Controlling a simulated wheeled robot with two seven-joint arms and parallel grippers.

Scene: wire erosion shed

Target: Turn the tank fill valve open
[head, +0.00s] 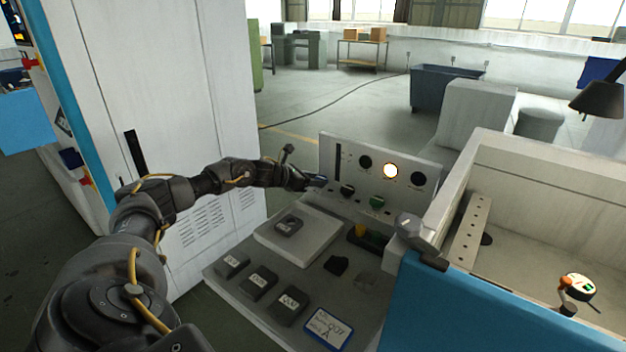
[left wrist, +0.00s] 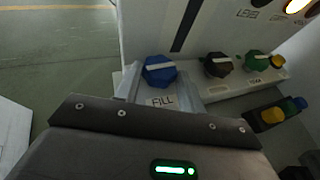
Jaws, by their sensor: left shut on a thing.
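The tank fill valve is a blue faceted knob (left wrist: 159,71) with a white pointer bar, above a FILL label (left wrist: 161,101) in the left wrist view. Its bar lies nearly level in that view. In the head view my left gripper (head: 313,183) reaches the left end of the control panel (head: 345,155), and the knob is mostly hidden there. In the left wrist view my left gripper (left wrist: 160,82) has its fingers on both sides of the blue knob, shut on it. My right gripper is not in view.
A dark knob (left wrist: 217,65) and a green knob (left wrist: 257,61) stand right of the valve. One round lamp (head: 390,170) glows. Labelled dark blocks (head: 258,284) and a card (head: 328,331) lie on the bench (head: 225,283). A tall white cabinet (head: 165,80) stands close behind my left arm.

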